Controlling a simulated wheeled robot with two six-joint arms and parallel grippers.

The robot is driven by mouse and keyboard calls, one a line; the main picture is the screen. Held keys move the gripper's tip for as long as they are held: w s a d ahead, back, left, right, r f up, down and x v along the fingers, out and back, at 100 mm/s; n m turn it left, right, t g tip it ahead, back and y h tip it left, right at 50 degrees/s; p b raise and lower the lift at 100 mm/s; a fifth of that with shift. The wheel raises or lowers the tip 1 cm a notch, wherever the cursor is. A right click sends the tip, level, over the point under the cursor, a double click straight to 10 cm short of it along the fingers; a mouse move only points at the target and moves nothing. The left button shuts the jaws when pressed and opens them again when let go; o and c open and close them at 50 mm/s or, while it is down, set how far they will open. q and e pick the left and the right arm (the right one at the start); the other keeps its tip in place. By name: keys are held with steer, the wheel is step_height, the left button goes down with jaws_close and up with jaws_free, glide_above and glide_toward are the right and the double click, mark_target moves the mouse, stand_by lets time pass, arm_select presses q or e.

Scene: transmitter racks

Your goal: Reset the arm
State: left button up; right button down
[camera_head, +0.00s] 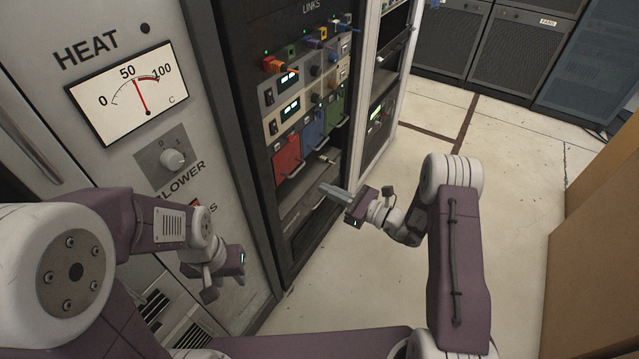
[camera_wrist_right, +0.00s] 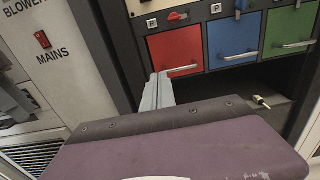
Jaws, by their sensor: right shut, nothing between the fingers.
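My right gripper (camera_head: 334,192) is in front of the dark LINKS rack, its fingers shut together and empty. In the right wrist view its fingers (camera_wrist_right: 157,93) point at the rack just below the red drawer (camera_wrist_right: 174,54); I cannot tell whether they touch anything. My right arm (camera_head: 459,250) is bent, with the forearm reaching left. My left gripper (camera_head: 232,262) is low in front of the grey HEAT cabinet. Its fingers do not show, so its opening is hidden.
The LINKS rack holds red (camera_head: 288,157), blue (camera_head: 312,132) and green (camera_head: 334,108) drawers with bar handles. Orange and blue cables plug in above. A dark open bay (camera_wrist_right: 240,82) lies below the drawers. A brown box (camera_head: 598,200) stands at right. The floor between is clear.

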steer(key=a+r+n+g+y, duration=0.1)
steer(key=a+r+n, duration=0.2)
steer(key=r, duration=0.6)
steer(key=s+a+r+n+g, duration=0.2)
steer(key=s+a+n+g, duration=0.15)
steer(key=s, duration=0.25)
steer(key=s+a+r+n+g, duration=0.1)
steer(key=s+a+n+g, duration=0.3)
steer(key=s, duration=0.3)
steer(key=s+d+f+n+g+h, duration=0.2)
steer(key=s+d+f+n+h, duration=0.15)
steer(key=s, duration=0.25)
steer(key=s+d+f+n+g+h, duration=0.2)
steer(key=s+n+h, duration=0.15)
steer(key=s, duration=0.25)
steer(key=s+d+f+n+t+h, duration=0.1)
steer(key=d+f+n+h, duration=0.25)
steer(key=d, duration=0.45)
steer(key=d+f+n+t+h, duration=0.1)
steer(key=d+f+n+h, duration=0.3)
steer(key=d, duration=0.3)
step_height(320, 180, up, 20)
steer(key=w+d+t+h+p, duration=0.1)
steer(key=w+p, duration=0.1)
steer(key=p, duration=1.7)
steer(key=shift+w+d+r+p, duration=0.15)
steer(key=shift+d+p, duration=0.05)
steer(key=shift+p, duration=0.2)
